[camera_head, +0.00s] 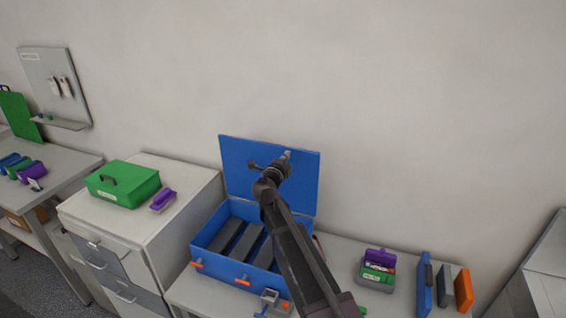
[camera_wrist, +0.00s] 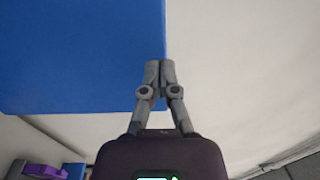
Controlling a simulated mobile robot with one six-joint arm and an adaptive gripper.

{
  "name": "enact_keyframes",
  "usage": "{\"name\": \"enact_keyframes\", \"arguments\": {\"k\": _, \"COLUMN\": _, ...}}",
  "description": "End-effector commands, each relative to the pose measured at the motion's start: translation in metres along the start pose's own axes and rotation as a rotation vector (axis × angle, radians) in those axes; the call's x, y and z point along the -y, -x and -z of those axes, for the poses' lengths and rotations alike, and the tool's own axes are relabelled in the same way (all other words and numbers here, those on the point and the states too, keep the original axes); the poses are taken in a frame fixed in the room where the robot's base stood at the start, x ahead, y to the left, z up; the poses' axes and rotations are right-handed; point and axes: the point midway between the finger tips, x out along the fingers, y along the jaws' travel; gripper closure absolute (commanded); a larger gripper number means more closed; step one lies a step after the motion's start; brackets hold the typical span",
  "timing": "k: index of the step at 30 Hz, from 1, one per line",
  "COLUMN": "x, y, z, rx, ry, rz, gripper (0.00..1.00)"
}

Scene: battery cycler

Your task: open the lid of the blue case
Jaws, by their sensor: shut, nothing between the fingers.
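The blue case (camera_head: 204,245) stands on the white bench with its lid (camera_head: 240,165) up, roughly upright near the wall. Dark grey slots or bars show inside it, and orange latches sit on its front. My gripper (camera_head: 287,155) is in front of the upper right part of the lid in the head view, with my arm hiding the case's right side. In the wrist view the lid (camera_wrist: 75,55) fills the upper left, and my gripper (camera_wrist: 159,64) has its fingertips together at the lid's edge, empty. I cannot tell whether they touch the lid.
A green case (camera_head: 122,187) and a purple item (camera_head: 163,201) sit on the drawer cabinet at left. Right of the case are a small green and purple holder (camera_head: 377,270) and upright blue, grey and orange plates (camera_head: 463,289). The wall is close behind the lid.

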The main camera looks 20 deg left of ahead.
Motion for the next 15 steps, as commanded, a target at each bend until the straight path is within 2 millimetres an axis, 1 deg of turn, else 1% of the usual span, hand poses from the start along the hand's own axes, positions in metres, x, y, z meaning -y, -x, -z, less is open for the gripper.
{"name": "enact_keyframes", "arguments": {"k": 1, "x": 0.0002, "y": -0.0053, "z": -0.0005, "rx": -0.001, "ry": 0.000, "rz": 0.000, "gripper": 1.00}}
{"name": "enact_keyframes", "arguments": {"k": 5, "x": 0.0001, "y": -0.0104, "z": -0.0002, "rx": 0.000, "ry": 0.000, "rz": 0.000, "gripper": 1.00}}
{"name": "enact_keyframes", "arguments": {"k": 15, "x": 0.0000, "y": -0.0114, "z": 0.0002, "rx": 0.000, "ry": 0.000, "rz": 0.000, "gripper": 1.00}}
